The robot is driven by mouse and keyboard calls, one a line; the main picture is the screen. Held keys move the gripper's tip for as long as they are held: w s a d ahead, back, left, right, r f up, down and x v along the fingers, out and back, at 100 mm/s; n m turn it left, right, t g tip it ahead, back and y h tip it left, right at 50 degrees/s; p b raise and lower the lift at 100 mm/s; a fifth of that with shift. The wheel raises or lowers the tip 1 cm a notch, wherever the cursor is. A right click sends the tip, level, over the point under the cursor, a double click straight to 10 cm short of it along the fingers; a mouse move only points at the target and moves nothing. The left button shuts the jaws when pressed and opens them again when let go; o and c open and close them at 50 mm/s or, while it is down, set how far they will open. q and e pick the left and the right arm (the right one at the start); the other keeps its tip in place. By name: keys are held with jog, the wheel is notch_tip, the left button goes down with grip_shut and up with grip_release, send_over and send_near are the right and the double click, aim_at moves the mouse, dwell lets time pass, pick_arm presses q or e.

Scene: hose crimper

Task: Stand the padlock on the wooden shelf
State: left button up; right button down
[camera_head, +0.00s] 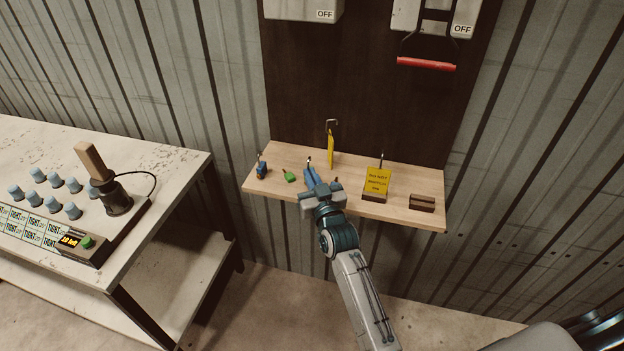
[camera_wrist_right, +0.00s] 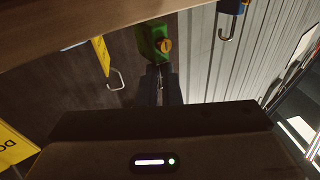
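The green padlock (camera_head: 289,176) is just left of my right gripper (camera_head: 304,184), over the left part of the wooden shelf (camera_head: 350,203). In the right wrist view the green padlock (camera_wrist_right: 155,42) sits right at the tips of my right gripper (camera_wrist_right: 160,80). The fingers are close together around its shackle, which they mostly hide. The body is in line with the fingers and shows a yellow keyhole face. I cannot tell whether its bottom touches the shelf. My left gripper is not in view.
A blue padlock (camera_head: 261,171) stands at the shelf's left end, shackle up. A workbench (camera_head: 175,166) stands at left.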

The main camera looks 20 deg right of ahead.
jog(key=shift+f, duration=0.65)
jog(key=shift+w+d+f, duration=0.1)
jog(key=shift+w+f, duration=0.05)
jog(key=shift+w, duration=0.2)
jog(key=shift+w+d, duration=0.1)
jog(key=shift+w, duration=0.05)
jog(key=c, duration=1.9)
grip_release()
jog(key=shift+o, duration=1.4)
jog(key=shift+s, duration=0.25)
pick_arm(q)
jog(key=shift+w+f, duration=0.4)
